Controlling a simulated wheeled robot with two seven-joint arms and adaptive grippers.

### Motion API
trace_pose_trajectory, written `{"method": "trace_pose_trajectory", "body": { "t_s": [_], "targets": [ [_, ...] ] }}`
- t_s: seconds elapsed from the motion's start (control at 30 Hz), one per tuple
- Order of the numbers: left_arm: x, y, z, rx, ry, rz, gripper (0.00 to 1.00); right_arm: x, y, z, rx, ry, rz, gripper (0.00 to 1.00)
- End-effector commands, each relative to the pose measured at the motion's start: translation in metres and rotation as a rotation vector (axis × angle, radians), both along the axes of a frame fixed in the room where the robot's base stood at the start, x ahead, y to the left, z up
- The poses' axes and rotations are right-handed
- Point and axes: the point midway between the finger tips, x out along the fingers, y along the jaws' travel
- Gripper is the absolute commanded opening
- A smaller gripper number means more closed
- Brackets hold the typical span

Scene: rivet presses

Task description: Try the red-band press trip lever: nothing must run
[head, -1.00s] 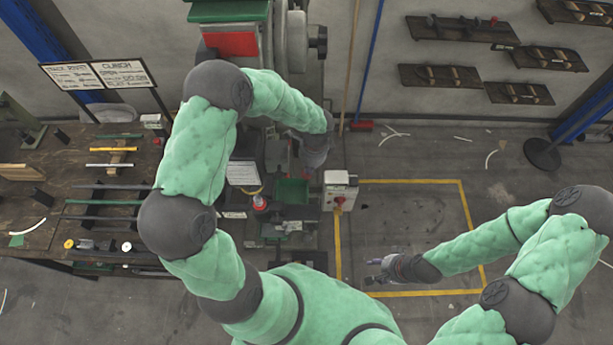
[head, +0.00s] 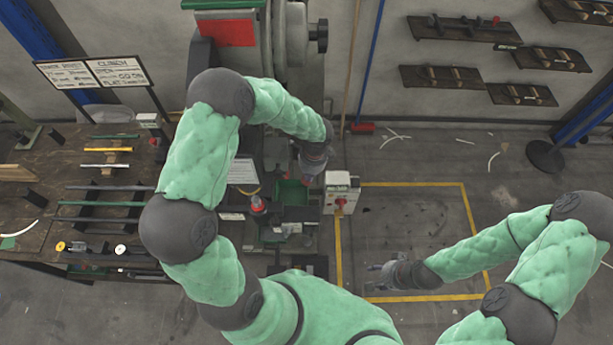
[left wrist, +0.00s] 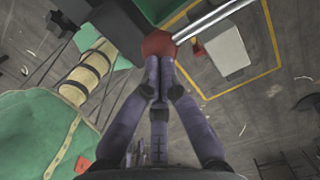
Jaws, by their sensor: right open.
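The press (head: 240,60) stands at the back, with a green top edge and a red panel (head: 228,33) on its front. In the left wrist view a red knob (left wrist: 158,45) sits on the end of a bright metal lever (left wrist: 215,18). My left gripper (left wrist: 160,68) has its fingers together, tips right at the knob and seeming to touch it; the knob is not between them. In the head view my left gripper (head: 313,168) is low in front of the press, its tips hard to see. My right gripper (head: 376,268) is open and empty over the floor.
A grey control box (head: 341,190) with a red button stands right of the press. A dark workbench (head: 40,190) with rods and a sign (head: 95,73) is at left. A green bin (head: 292,191) sits below my left gripper.

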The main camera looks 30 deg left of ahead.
Motion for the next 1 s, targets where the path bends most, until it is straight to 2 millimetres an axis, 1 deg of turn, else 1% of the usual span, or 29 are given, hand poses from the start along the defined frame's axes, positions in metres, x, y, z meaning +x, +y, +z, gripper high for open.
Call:
{"method": "trace_pose_trajectory", "body": {
  "t_s": [0.03,0.07,0.5,0.57,0.8,1.0],
  "targets": [
    [-0.001,0.0,-0.007,-0.001,0.002,-0.001,0.0,0.0,0.0,-0.006,0.0,0.0,0.0,0.49],
    [-0.001,0.0,-0.008,-0.001,0.002,-0.001,0.0,0.0,0.0,-0.006,0.0,0.0,0.0,0.49],
    [-0.002,-0.001,-0.007,-0.001,0.004,-0.002,0.0,0.0,0.0,-0.004,0.0,0.0,0.0,0.49],
    [-0.001,-0.005,-0.006,-0.001,0.004,-0.002,0.0,0.0,0.0,-0.004,0.0,0.0,0.0,0.49],
    [0.006,-0.029,0.003,0.0,0.001,-0.004,0.0,0.0,0.0,-0.002,0.0,0.0,0.0,0.49],
    [0.007,-0.03,0.004,-0.001,0.002,0.0,0.0,0.0,0.0,-0.002,0.0,0.0,0.0,0.49]
  ]
}}
